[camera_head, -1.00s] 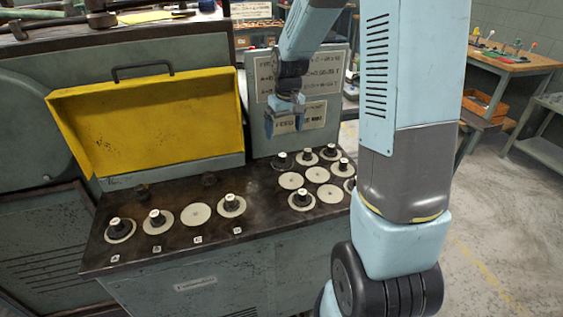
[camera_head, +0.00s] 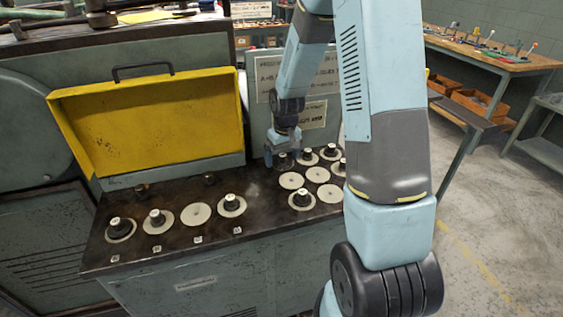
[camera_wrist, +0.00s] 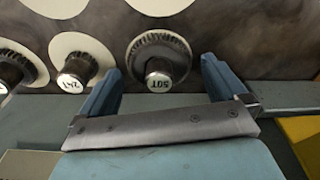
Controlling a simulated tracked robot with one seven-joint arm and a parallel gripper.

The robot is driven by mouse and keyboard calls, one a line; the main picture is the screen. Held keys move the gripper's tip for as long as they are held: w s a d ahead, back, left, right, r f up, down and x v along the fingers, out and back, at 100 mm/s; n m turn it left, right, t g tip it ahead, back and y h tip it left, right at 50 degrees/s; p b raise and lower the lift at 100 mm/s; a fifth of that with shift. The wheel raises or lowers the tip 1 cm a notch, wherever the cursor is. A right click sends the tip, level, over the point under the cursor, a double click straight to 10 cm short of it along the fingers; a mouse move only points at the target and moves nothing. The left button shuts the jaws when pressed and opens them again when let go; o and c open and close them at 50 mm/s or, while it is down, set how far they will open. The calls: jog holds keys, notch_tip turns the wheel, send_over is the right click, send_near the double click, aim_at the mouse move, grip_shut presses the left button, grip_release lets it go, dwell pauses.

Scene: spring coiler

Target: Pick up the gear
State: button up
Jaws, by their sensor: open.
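A dark toothed gear (camera_wrist: 176,46) with a pale hub cap that seems to read 50T sits on a white disc in the wrist view. My gripper (camera_wrist: 163,80) is open, with one blue finger on each side of this gear and nothing held. The gear's hub is between the fingers, apart from both. In the head view my gripper (camera_head: 282,150) is low at the back left of the right-hand gear group, over a dark gear (camera_head: 283,163) that it partly hides. A smaller gear (camera_wrist: 80,70) stands left of the fingers in the wrist view.
Several other gears on white discs stand nearby, such as one at the group's front (camera_head: 302,198). Some discs (camera_head: 317,174) are bare. A front-left row holds more gears (camera_head: 231,204). A yellow open lid (camera_head: 150,125) and an upright sign panel (camera_head: 302,115) stand behind.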

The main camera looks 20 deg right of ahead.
jog(key=shift+f, duration=0.1)
jog(key=c, duration=1.4)
jog(key=shift+r, duration=0.35)
notch_tip(320, 180, up, 2)
jog(key=shift+r, duration=0.2)
jog(key=s+r, duration=0.3)
jog(key=s, duration=0.1)
jog(key=s+d+r, duration=0.1)
jog(key=s+r, duration=0.2)
jog(key=s, duration=0.2)
jog(key=s+d+r, duration=0.1)
jog(key=s+r, duration=0.3)
jog(key=shift+s+d, duration=0.25)
jog(key=shift+s, duration=0.15)
